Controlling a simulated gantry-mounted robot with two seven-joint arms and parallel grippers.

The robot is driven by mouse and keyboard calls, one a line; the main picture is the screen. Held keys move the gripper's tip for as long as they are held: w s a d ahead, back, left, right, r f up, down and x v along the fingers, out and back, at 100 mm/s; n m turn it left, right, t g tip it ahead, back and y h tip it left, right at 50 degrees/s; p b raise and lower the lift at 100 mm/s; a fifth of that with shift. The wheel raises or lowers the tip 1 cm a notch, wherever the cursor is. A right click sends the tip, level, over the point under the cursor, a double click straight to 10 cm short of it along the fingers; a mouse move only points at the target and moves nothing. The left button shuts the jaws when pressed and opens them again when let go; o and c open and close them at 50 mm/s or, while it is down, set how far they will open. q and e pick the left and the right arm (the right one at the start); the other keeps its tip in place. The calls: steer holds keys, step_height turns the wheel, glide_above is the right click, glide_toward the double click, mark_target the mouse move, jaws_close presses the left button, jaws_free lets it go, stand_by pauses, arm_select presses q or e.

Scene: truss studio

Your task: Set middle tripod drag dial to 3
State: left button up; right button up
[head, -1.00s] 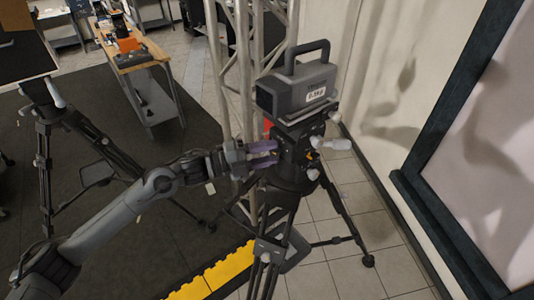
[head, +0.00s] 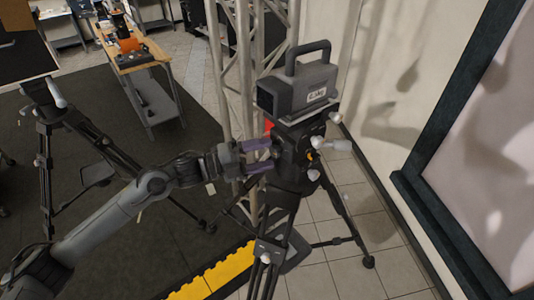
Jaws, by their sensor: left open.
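The middle tripod (head: 271,248) stands right of centre with a dark head (head: 297,150) and a grey box-shaped camera (head: 297,90) with a top handle on it. Pale knobs (head: 313,174) and a light handle (head: 337,145) show on the head's right side. My left gripper (head: 270,156) comes in from the left, its purple fingers open and pointing at the head's left side. The fingertips are at or very near the head; I cannot tell whether they touch. The drag dial and its numbers cannot be made out. My right gripper is not in view.
A metal truss (head: 238,80) rises just behind the tripod. A second tripod (head: 47,150) stands at the left. A wooden bench (head: 143,62) with items is at the back. A dark-framed panel (head: 415,175) stands at the right. A yellow floor edge (head: 215,276) lies in front.

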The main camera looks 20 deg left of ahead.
arm_select(q)
steer(key=v, duration=0.9)
steer(key=shift+s+a, duration=0.1)
steer(key=shift+a, duration=0.05)
